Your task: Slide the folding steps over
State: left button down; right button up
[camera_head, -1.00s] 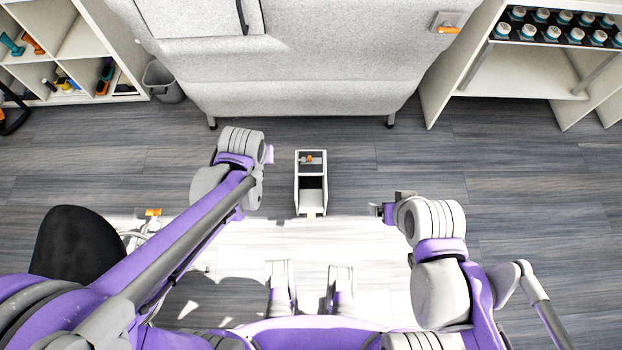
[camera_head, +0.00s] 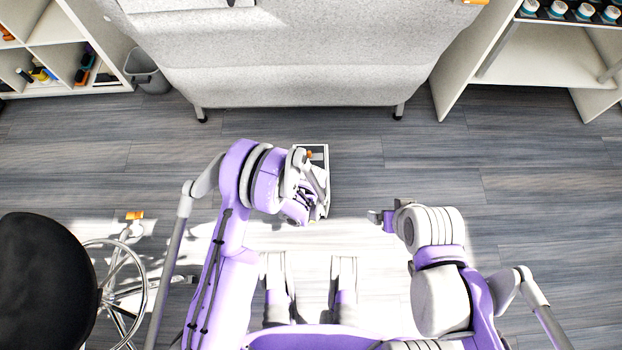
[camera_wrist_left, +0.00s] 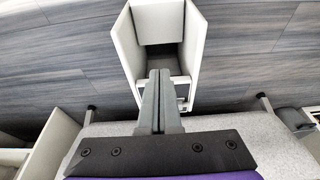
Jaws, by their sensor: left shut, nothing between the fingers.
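The folding steps (camera_head: 324,152), a narrow white-edged, box-like frame, stand on the floor in front of the grey couch. In the head view my left arm covers much of them. In the left wrist view their open side and white panels (camera_wrist_left: 198,40) show plainly. My left gripper (camera_head: 308,208) is over their near part. In the wrist view its dark fingers (camera_wrist_left: 158,76) are shut with nothing between them and overlap the steps' edge; contact cannot be told. My right gripper (camera_head: 377,216) is apart, to the right of the steps; its finger opening is unclear.
The grey couch (camera_head: 300,75) stands behind the steps. A bin (camera_head: 148,72) and shelf (camera_head: 70,50) are at the back left, another shelf (camera_head: 520,65) at the back right. A black-seated stool (camera_head: 45,270) is at the left. The floor right of the steps is clear.

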pick_arm(q)
jog(key=w+f+b, duration=0.3)
jog(key=w+f, duration=0.3)
jog(key=f, duration=0.2)
jog(key=shift+w+f, duration=0.25)
jog(key=shift+w, duration=0.05)
